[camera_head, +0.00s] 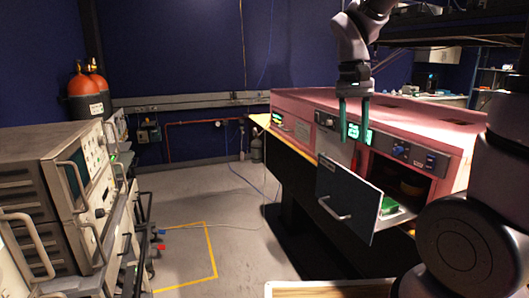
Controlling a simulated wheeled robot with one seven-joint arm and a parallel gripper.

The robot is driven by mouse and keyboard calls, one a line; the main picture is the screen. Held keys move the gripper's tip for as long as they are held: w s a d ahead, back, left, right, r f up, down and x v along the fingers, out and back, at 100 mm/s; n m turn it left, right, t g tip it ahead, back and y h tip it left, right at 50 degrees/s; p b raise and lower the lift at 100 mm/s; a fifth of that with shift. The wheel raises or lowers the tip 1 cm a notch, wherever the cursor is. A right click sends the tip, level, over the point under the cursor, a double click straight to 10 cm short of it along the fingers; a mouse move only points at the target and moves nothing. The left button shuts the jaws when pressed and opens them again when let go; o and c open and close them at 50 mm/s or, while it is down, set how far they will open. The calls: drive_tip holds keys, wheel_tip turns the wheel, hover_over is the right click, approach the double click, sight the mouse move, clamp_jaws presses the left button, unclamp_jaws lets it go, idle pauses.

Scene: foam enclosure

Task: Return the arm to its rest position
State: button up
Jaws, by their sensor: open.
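My gripper (354,119) hangs from my arm at the upper right of the middle, with its two green fingers pointing down. The fingers are apart and nothing shows between them. The gripper is in front of the pink console (420,115), above a grey door panel with a handle (346,192). My arm (352,45) comes down from the top edge of the picture. A large dark part of my own body fills the lower right corner.
The panel stands out from an opening with a green item (389,205) and a brown round item (412,188) inside. Grey instrument racks (42,185) stand at left, orange-topped cylinders (86,92) behind them. Floor with a yellow line (211,250) is clear in the middle.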

drive_tip(key=s+d+r+m+t+y, duration=0.1)
drive_tip(key=s+d+r+t+y, duration=0.2)
drive_tip(key=s+r+t, duration=0.4)
drive_tip(key=shift+s+d+r+m+t, duration=0.25)
drive_tip(key=shift+r+m+t, duration=0.15)
drive_tip(key=shift+r, duration=0.55)
